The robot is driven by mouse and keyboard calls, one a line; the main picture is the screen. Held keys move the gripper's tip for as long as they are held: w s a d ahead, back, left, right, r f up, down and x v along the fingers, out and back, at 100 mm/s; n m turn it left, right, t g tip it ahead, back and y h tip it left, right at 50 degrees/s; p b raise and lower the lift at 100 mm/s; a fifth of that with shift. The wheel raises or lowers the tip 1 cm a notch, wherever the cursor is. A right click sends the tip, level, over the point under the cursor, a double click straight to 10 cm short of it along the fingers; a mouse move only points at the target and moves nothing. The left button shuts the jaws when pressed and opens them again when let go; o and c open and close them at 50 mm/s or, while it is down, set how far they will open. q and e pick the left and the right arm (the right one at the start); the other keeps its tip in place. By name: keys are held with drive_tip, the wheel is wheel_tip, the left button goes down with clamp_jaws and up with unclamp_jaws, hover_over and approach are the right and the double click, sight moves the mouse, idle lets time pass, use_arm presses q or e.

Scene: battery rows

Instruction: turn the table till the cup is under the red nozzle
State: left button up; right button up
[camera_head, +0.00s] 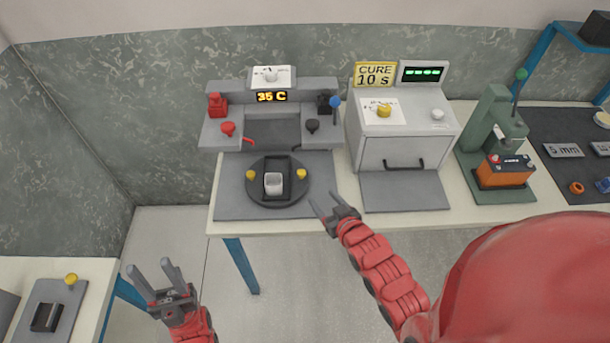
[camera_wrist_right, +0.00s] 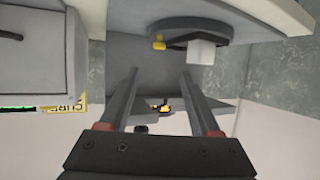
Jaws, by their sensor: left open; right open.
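The round dark turntable (camera_head: 292,198) lies on a grey mat, with a yellow knob (camera_head: 301,174) at its right and another (camera_head: 250,175) at its left. The white cup (camera_head: 273,183) stands in a black holder on it, toward the front. The red nozzle (camera_head: 247,142) is at the left of the dispenser, and a black nozzle (camera_head: 309,138) is at the right. The cup is under neither. My right gripper (camera_head: 324,203) is open and empty, right of the turntable; its wrist view also shows the cup (camera_wrist_right: 201,52). My left gripper (camera_head: 151,275) is open and empty, low at the left.
The dispenser (camera_head: 327,88) stands behind the turntable with a 35 C display. Right of it are a grey cure oven (camera_head: 399,153) and a green press (camera_head: 480,131) with an orange battery (camera_head: 503,174). A side table (camera_head: 85,268) stands at the lower left.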

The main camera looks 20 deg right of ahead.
sight(303, 174)
drive_tip(key=p+x, duration=0.3)
drive_tip(key=x, duration=1)
drive_tip(key=shift+w, duration=0.4)
drive_tip(key=shift+w+f, duration=0.25)
drive_tip(key=shift+f, duration=0.05)
clamp_jaws()
drive_tip(key=shift+r, duration=0.1)
idle(0.5)
